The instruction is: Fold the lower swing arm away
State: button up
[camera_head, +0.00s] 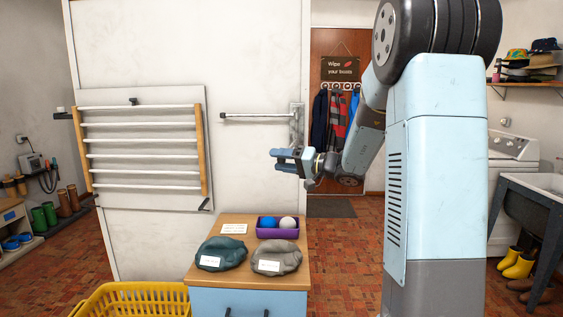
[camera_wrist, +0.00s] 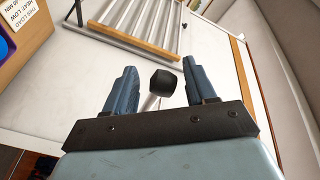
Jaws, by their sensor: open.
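A metal wall bracket (camera_head: 297,122) is fixed near the right edge of the white wall panel. A pale upper swing arm (camera_head: 260,116) with a dark tip reaches left from it along the wall. My gripper (camera_head: 286,156) is just below the bracket, fingers pointing left, and hides what lies behind it. In the wrist view, my gripper (camera_wrist: 164,92) is open. A black end cap (camera_wrist: 163,83) on a pale rod shows between its fingers, with clear gaps on both sides. It seems to be the lower swing arm; its bracket end is hidden.
A slatted drying rack (camera_head: 145,145) hangs on the wall at left. Below, a cabinet (camera_head: 240,304) carries folded cloths and a purple tray (camera_head: 265,233) with balls. A yellow basket (camera_head: 130,300) stands on the floor.

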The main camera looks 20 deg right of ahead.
grip_shut()
dwell(0.5)
